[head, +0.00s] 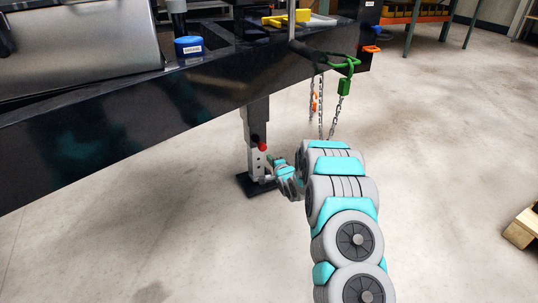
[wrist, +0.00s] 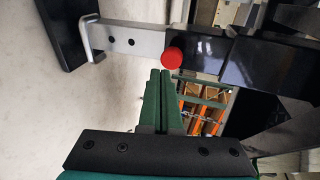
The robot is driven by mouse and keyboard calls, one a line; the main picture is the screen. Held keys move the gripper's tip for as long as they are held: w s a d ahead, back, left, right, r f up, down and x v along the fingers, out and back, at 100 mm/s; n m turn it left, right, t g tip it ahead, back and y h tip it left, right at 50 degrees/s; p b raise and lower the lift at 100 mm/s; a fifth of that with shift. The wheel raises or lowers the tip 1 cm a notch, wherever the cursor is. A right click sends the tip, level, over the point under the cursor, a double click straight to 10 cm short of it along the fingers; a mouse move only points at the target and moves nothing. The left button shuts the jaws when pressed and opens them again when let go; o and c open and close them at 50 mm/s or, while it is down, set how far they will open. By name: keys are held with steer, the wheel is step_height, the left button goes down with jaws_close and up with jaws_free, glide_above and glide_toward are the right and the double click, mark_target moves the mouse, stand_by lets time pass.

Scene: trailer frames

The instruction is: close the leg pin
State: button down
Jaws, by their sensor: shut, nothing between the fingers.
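The leg pin (wrist: 172,58) shows as a round red knob on the trailer's support leg, where the silver inner leg (wrist: 130,40) meets the black outer tube (wrist: 198,52). In the head view the red pin (head: 262,147) sticks out from the leg (head: 255,162) toward the right. My gripper (wrist: 160,72) is shut and empty, with its dark green fingers side by side. In the wrist view its tips lie just below and left of the red knob. Whether they touch it I cannot tell. In the head view my wrist is right of the leg, below the pin.
A flat black foot (head: 250,187) stands on the concrete floor. A silver bent bar (wrist: 88,38) is at the leg's lower end. The black trailer frame (head: 110,140) runs above. Chains (head: 320,108) with a green hook hang to the right. Floor at right is clear up to a pallet (head: 522,228).

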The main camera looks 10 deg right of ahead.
steer(key=s+d+r+n+g+h+p, duration=0.1)
steer(key=s+r+n+g+p, duration=0.15)
steer(key=s+r, duration=0.5)
steer(key=s+d+r+n+g+h+p, duration=0.1)
steer(key=s+r+n+g, duration=0.25)
steer(key=s, duration=0.75)
steer(key=s+d+r+n+g+h+p, duration=0.1)
steer(key=s+r+n+g+p, duration=0.1)
steer(key=s+r, duration=0.65)
steer(key=s+r+n+g+p, duration=0.1)
steer(key=s+r+n+g, duration=0.1)
steer(key=s, duration=1.1)
steer(key=s+a+r+n+g+p, duration=0.1)
steer(key=s+r, duration=0.4)
steer(key=s, duration=0.9)
steer(key=s+r+n+g+p, duration=0.2)
steer(key=s+r+n+g, duration=0.1)
steer(key=s, duration=1)
steer(key=shift+s+a+r+n+g, duration=0.35)
steer(key=shift+n+g, duration=0.45)
steer(key=shift+g, duration=0.4)
